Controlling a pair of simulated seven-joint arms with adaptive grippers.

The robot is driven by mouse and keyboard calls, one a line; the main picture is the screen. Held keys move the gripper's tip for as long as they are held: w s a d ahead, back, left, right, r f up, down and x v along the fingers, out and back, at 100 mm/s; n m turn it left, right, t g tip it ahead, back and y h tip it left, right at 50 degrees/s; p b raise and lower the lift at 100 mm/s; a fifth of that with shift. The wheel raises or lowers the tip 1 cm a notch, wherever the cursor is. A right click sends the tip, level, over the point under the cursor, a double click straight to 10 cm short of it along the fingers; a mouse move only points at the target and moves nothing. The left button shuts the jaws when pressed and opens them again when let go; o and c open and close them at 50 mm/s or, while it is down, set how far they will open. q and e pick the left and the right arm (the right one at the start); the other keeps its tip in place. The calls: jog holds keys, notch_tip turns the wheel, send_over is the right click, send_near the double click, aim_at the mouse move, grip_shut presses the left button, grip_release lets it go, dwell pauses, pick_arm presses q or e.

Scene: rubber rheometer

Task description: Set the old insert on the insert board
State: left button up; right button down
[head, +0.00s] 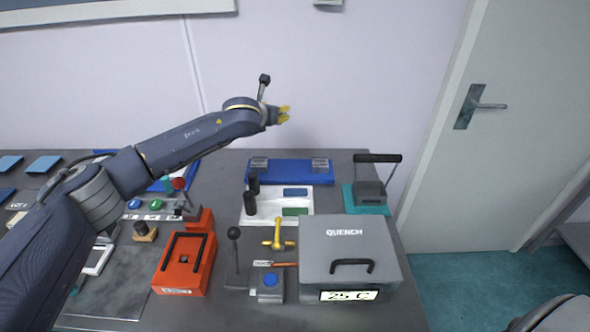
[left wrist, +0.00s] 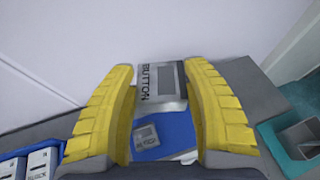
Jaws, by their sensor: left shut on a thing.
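My left gripper (head: 285,115) is raised above the back of the bench, close to the wall. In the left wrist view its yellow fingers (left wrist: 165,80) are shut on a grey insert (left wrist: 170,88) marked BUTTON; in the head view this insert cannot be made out. The blue insert board (head: 290,174) lies flat at the back of the bench, below the gripper. It also shows in the left wrist view (left wrist: 178,133), below and apart from the held insert. One small grey block (head: 259,163) sits at its left and another (head: 320,164) at its right. My right gripper is not in view.
A grey handled block (head: 370,192) stands on a teal mat right of the board. In front are a white tray (head: 264,208), a grey QUENCH box (head: 350,245) and an orange-red box (head: 184,265). The board's middle looks clear.

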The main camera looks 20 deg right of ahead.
pick_arm(q)
jog(key=m+h, duration=0.1)
send_over(297, 170)
jog(key=g, duration=0.1)
notch_tip(297, 170, down, 19)
jog(key=shift+f, duration=0.1)
dwell(0.6)
jog(key=shift+f, duration=0.1)
jog(key=o, duration=1.1)
jog(key=shift+o, duration=0.2)
jog(key=shift+a, duration=0.1)
jog(key=shift+v, duration=6)
